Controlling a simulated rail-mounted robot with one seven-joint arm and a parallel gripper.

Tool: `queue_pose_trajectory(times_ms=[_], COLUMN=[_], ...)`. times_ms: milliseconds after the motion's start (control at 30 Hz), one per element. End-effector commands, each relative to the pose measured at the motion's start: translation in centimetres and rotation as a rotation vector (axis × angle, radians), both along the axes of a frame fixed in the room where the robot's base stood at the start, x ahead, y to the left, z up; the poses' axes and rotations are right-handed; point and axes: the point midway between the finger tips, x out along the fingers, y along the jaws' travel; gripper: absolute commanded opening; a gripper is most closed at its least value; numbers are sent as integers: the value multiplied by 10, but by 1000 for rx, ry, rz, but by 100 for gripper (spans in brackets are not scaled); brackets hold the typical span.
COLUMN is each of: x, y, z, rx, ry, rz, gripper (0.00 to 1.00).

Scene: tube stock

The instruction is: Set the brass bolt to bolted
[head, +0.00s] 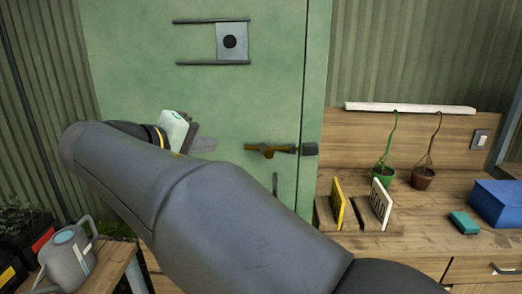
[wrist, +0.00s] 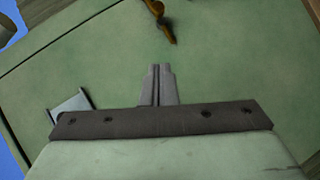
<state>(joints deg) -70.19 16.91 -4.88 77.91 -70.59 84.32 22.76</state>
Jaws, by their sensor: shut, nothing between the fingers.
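The brass bolt (head: 268,150) is mounted level on the green door (head: 190,85), near its right edge. A dark keeper block (head: 309,149) sits on the frame just right of it. The rod's right end is close to the keeper; I cannot tell whether it enters. My gripper (head: 208,143) is left of the bolt, in front of the door, shut and empty. In the wrist view its closed fingertips (wrist: 158,68) point at bare green door, and part of the bolt (wrist: 160,20) shows at the top edge, apart from them.
A dark handle (head: 275,184) is below the bolt. A rail with a sliding plate (head: 232,41) is higher on the door. A wooden bench (head: 430,240) with signs, pots and a blue box (head: 497,203) stands right. A watering can (head: 68,257) stands lower left. The door around my gripper is clear.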

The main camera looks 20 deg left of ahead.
Motion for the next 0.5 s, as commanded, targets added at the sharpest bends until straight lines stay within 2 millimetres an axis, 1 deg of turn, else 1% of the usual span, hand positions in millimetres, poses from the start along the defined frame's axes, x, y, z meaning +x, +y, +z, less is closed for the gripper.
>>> queue_pose_trajectory(times_ms=[167,267,367,500], x=[1,6,17,42], y=[-1,-3,-7,-17], z=[-1,-2,-6,-14], rx=[-1,-2,-2,-3], ry=[2,3,3,4], rz=[0,-2,-2,-3], gripper=[0,0,0,0])
